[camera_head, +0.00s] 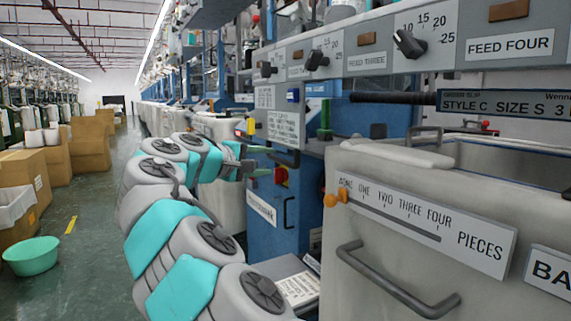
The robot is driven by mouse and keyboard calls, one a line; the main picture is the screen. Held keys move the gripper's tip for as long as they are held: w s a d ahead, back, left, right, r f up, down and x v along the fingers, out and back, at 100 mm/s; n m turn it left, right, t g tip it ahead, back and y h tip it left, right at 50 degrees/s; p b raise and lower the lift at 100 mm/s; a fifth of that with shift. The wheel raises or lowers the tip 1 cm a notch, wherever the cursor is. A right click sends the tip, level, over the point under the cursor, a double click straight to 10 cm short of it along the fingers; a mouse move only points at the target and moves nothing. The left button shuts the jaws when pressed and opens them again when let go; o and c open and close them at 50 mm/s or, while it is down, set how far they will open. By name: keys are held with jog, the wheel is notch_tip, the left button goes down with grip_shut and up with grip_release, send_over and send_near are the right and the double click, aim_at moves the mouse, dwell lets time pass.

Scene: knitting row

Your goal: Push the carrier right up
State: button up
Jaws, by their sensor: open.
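My gripper (262,161) is at the end of my grey and turquoise arm, left of centre. Its two green-tipped fingers are apart with nothing between them, pointing right at the blue machine (262,215). No part is labelled as the carrier. A small upright green piece (325,116) stands on the machine's ledge, right of and above my gripper, apart from it; I cannot tell if it is the carrier. A yellow piece (250,126) sits just above my gripper at the machine's left edge. A red switch (281,177) is just right of the fingers.
A large grey bin (390,270) with a curved handle and an orange-knobbed PIECES scale (425,215) fills the right foreground. A panel with feed dials (409,43) hangs above. Cardboard boxes (25,178) and a green basin (32,257) line the left. The aisle floor between is clear.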

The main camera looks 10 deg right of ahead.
aim_at(280, 162)
jog(key=x, duration=0.7)
jog(key=shift+c, duration=0.3)
grip_shut()
jog(key=shift+f, duration=0.1)
dwell(0.9)
